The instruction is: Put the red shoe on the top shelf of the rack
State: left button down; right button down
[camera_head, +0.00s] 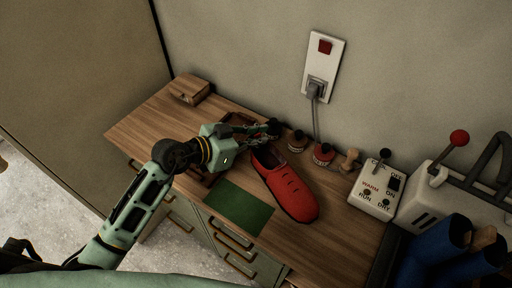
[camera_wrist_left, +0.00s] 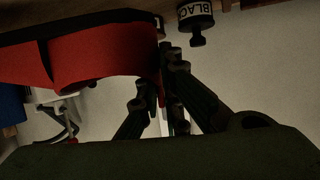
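The red shoe (camera_head: 288,188) lies on the wooden bench top, its heel end toward the back left and its toe toward the front right. My left gripper (camera_head: 275,128) is low over the bench, just behind the heel end of the shoe. In the left wrist view the shoe (camera_wrist_left: 100,58) fills the upper left, close beside my dark fingers (camera_wrist_left: 165,75). Dim light hides whether the fingers touch the shoe or how far apart their tips are. My right gripper is not in view. No rack with shelves can be made out for certain.
A green mat (camera_head: 238,207) lies left of the shoe. Polish tins (camera_head: 323,154) and a wooden-handled brush (camera_head: 349,160) stand behind it. A switch box (camera_head: 374,190), a red-knobbed machine (camera_head: 428,198) and blue boots (camera_head: 435,250) are at right. A small wooden box (camera_head: 189,90) sits back left.

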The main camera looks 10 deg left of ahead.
pick_arm(q)
jog(key=f, duration=0.4)
jog(key=shift+w+a+f, duration=0.2)
jog(key=shift+w+a, duration=0.1)
jog(key=shift+w, duration=0.05)
jog(key=c, duration=2)
grip_release()
jog(key=shift+f, duration=0.1)
